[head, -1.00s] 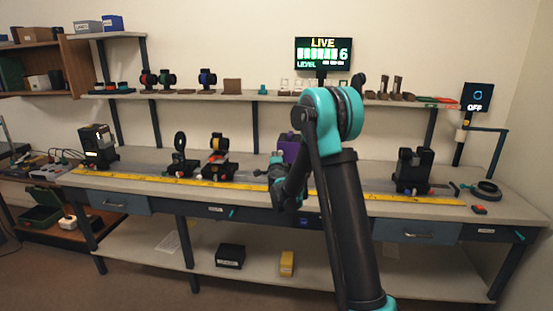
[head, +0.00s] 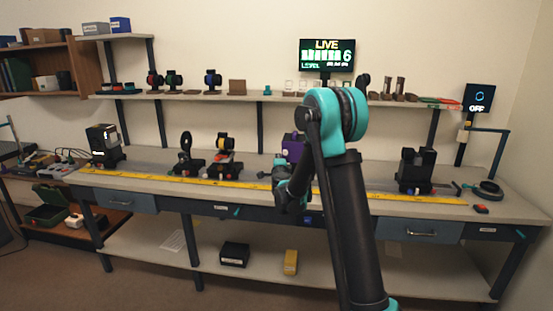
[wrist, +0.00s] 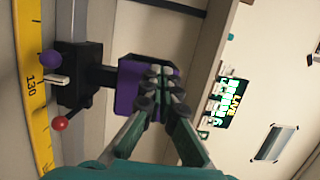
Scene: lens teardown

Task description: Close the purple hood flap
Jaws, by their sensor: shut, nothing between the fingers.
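The purple hood (head: 292,147) stands on the bench, partly hidden behind my arm in the head view. In the wrist view the purple hood (wrist: 127,90) is a dark box with purple faces, on a black carriage (wrist: 82,75) with a purple knob and a red knob. My gripper (wrist: 160,74) is shut and empty, its fingertips in front of the hood and overlapping it in the picture. I cannot tell whether they touch it. The flap's position is not clear, as the fingers cover part of the hood. In the head view the gripper's fingertips are hard to make out.
A yellow ruler strip (head: 225,183) runs along the bench front. Other mounts stand left of the hood, and a black mount (head: 416,170) stands to the right. A shelf (head: 240,95) and the lit LIVE screen (head: 327,55) are behind. The bench between the mounts is partly free.

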